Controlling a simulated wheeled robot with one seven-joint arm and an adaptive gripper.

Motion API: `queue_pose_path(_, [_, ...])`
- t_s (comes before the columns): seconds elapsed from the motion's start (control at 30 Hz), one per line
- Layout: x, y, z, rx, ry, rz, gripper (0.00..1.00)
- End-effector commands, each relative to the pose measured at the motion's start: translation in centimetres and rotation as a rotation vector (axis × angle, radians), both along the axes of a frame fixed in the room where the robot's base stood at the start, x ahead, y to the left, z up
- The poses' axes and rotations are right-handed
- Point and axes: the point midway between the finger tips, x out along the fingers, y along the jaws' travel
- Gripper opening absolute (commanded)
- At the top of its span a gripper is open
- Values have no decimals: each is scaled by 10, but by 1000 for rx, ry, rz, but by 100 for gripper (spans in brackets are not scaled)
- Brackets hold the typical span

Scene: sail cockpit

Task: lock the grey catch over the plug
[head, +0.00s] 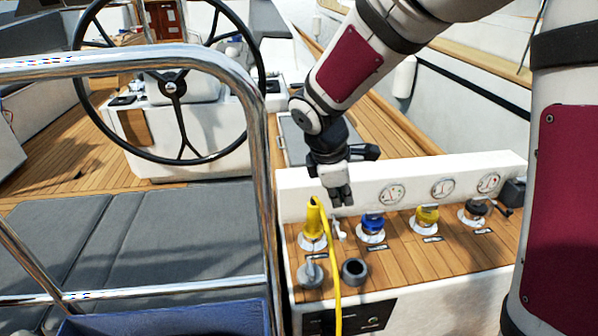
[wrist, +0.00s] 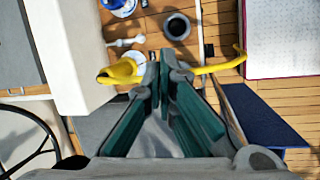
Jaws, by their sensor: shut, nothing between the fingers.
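The yellow plug (head: 313,218) stands upright in the first socket at the left of the wooden console, its yellow cable (head: 335,275) running down the front. A small pale grey lever (head: 339,230), which looks like the catch, is just right of the plug's base, beside it and not over it. In the wrist view the lever (wrist: 124,42) lies beside the yellow plug (wrist: 119,73). My gripper (head: 342,197) is shut and empty, pointing down above the lever, slightly right of the plug. Its fingertips (wrist: 160,62) partly hide the plug and cable in the wrist view.
Blue (head: 373,224), yellow (head: 427,216) and black (head: 473,210) fittings line the console to the right. A grey cap (head: 310,273) and dark cup (head: 354,271) stand in front. A white gauge panel (head: 300,187) rises behind; a steel rail (head: 262,160) stands left.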

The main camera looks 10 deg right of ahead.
Motion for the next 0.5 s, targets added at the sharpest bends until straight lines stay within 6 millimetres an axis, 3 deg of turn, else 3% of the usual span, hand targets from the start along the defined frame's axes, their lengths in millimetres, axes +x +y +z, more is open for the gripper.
queue_pose_path(0.1, [22, 17, -40, -53, 81, 200, 0])
queue_pose_path(0.3, [45, 42, -97, -108, 179, 471, 0])
queue_pose_path(0.5, [52, 53, -125, -127, 220, 593, 0])
